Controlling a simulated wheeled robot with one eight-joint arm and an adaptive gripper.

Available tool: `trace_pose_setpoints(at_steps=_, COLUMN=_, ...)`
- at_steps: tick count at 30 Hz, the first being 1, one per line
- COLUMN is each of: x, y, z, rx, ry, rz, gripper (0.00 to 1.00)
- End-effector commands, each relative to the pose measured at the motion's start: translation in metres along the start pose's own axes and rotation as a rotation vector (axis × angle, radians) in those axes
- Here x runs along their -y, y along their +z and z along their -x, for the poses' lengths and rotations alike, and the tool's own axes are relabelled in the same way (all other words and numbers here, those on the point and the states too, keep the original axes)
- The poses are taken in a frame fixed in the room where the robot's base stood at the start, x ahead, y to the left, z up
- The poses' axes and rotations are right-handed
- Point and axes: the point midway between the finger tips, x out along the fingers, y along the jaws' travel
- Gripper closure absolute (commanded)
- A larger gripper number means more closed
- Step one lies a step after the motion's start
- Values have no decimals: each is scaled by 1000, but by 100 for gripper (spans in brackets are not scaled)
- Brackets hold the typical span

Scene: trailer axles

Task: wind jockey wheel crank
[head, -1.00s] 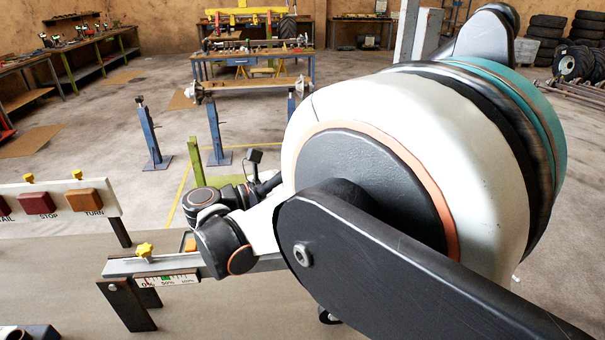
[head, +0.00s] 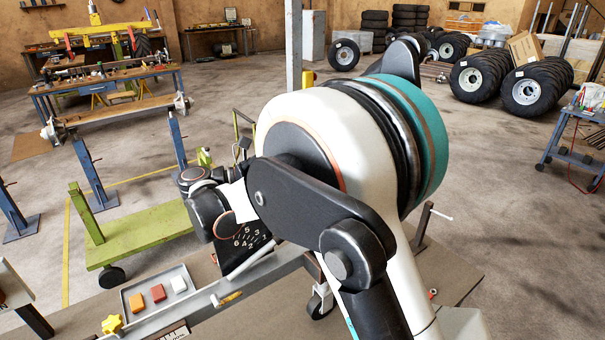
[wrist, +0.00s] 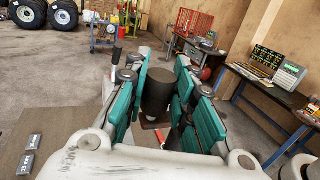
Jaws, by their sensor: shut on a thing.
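In the wrist view my gripper (wrist: 157,95) has its teal pads on both sides of a dark upright cylindrical grip (wrist: 157,92), which looks like the crank handle. The pads are shut on it. A bit of red shows just below the grip. In the head view my own arm covers the gripper and the crank. A small jockey wheel (head: 320,304) shows under the grey drawbar (head: 262,280), beside my arm. The rest of the jockey wheel assembly is hidden.
A black numbered plate (head: 252,238) stands by the drawbar. A green trolley (head: 140,232) stands behind.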

Motion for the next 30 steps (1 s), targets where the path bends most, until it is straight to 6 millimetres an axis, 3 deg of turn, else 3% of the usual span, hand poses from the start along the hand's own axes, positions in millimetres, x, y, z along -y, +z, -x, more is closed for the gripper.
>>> trace_pose_setpoints(at_steps=14, x=-4, y=5, z=-2, rx=9, ry=-6, rz=-5, gripper=100)
trace_pose_setpoints(at_steps=15, x=-4, y=5, z=-2, rx=9, ry=-6, rz=-5, gripper=75)
trace_pose_setpoints(at_steps=18, x=-4, y=4, z=-2, rx=7, ry=-7, rz=-4, gripper=56)
trace_pose_setpoints(at_steps=30, x=-3, y=7, z=-3, rx=4, ry=-10, rz=-3, gripper=56)
